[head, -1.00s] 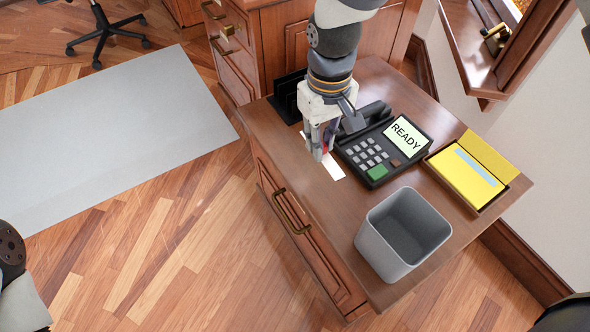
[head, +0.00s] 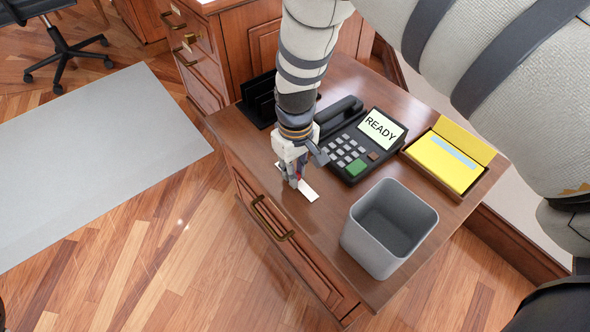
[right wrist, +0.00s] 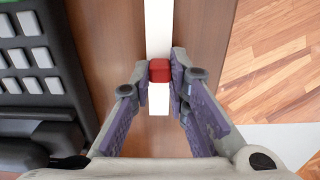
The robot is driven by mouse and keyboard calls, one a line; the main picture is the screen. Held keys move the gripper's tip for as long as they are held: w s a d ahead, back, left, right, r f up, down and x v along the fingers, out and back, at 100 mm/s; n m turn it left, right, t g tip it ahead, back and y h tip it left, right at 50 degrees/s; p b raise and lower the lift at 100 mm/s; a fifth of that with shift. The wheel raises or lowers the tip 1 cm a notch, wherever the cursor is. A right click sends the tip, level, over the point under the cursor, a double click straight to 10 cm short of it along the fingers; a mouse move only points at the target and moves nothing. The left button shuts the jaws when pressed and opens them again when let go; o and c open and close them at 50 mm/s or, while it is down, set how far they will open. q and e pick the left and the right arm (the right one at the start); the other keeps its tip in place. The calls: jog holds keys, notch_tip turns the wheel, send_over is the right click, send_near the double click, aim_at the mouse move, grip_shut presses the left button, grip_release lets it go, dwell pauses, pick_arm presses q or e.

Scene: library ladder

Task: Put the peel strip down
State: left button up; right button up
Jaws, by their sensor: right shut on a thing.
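The peel strip (head: 309,193) is a narrow white strip with a red tab. It shows just past my right gripper (head: 293,182), near the desk's front edge. In the right wrist view my right gripper (right wrist: 160,73) is shut on the red tab (right wrist: 160,70), with a finger on each side. The white strip (right wrist: 158,30) runs beyond the tab toward the top of that view, above brown wood. I cannot tell whether the strip touches the desk top. My left gripper is not in view.
A grey bin (head: 362,240) stands to the right, a yellow pad (head: 440,163) in a tray farther right. A black rack (head: 258,104) stands at the back left. The wooden desk (head: 318,228) is bare between strip and bin.

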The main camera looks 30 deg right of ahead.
jog(key=o, duration=0.7)
jog(key=shift+f, duration=0.1)
jog(key=shift+c, duration=0.2)
pick_arm(q)
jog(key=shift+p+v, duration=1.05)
jog(key=shift+p, duration=0.05)
pick_arm(e)
notch_tip(320, 180, up, 12)
